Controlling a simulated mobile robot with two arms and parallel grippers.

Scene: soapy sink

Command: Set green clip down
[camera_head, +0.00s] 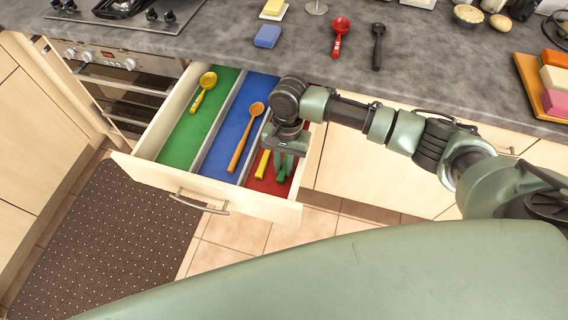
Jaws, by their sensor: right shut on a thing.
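The open drawer (240,196) has a green, a blue and a red compartment. My right gripper (285,166) is low in or just above the red compartment (265,186) and is shut on the green clip (281,175). The gripper hides part of the clip, and I cannot tell whether the clip touches the compartment floor. A yellow clip (262,165) lies in the red compartment, left of the green clip. My left gripper is not in view.
A yellow spoon (203,91) lies in the green compartment and an orange spoon (245,136) in the blue one. On the counter are a blue sponge (267,36), a red scoop (339,36), a black spoon (377,46) and a tray (529,84) of coloured blocks.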

